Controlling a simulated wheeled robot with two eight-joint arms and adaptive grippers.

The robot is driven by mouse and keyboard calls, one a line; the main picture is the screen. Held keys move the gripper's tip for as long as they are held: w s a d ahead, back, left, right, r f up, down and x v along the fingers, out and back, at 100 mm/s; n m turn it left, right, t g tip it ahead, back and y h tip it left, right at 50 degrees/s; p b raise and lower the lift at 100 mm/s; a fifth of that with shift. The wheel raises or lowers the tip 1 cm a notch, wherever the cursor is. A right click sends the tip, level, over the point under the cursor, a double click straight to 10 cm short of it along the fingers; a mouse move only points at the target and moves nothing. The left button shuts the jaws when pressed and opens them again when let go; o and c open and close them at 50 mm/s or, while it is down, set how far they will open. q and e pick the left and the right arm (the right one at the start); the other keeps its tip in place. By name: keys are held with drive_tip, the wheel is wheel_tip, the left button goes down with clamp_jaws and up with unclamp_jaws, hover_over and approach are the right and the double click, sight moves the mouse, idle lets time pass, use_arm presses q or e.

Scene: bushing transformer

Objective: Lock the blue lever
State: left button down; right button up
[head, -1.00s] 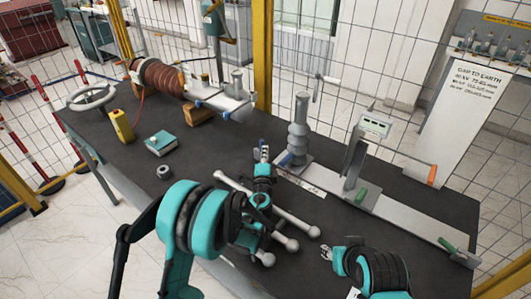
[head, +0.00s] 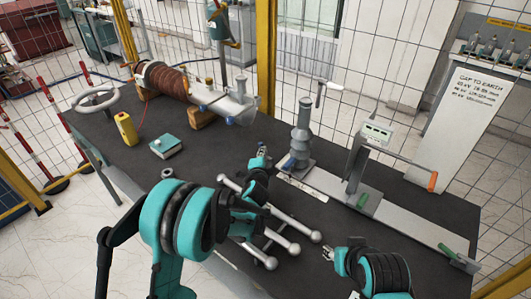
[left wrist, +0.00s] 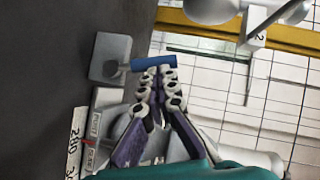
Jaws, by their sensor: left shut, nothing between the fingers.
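The blue lever (head: 287,163) is a short blue handle at the left foot of a grey ribbed post (head: 301,132) on the bench. In the left wrist view, the blue lever (left wrist: 154,63) sticks out to the right from a grey block (left wrist: 110,58). My left gripper (head: 262,151) is shut and empty, close to the left of the lever. In the left wrist view, the fingertips (left wrist: 156,75) overlap the lever's lower edge; I cannot tell whether they touch it. My right gripper (head: 328,254) is small in view near the bench's front edge, and its opening is unclear.
White rods with ball ends (head: 268,208) lie beneath my left arm. A teal box (head: 166,147) and a yellow device (head: 126,128) stand left. Wire fencing runs behind.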

use_arm(q)
drive_tip(key=w+a+n+g+h, duration=0.1)
drive_tip(key=a+n+g, duration=0.1)
drive_tip(key=w+a+f+n+g+h+p, duration=0.1)
drive_tip(key=w+a+n+g+h, duration=0.1)
drive_tip(key=n, duration=0.1)
drive_tip(key=shift+w+a+f+g, duration=0.1)
drive_tip(key=shift+a+f+g, duration=0.1)
drive_tip(key=shift+g, duration=0.1)
drive_tip(key=shift+w+a+f, duration=0.1)
drive_tip(key=shift+f, duration=0.1)
drive_tip(key=shift+a, duration=0.1)
idle(0.3)
idle(0.4)
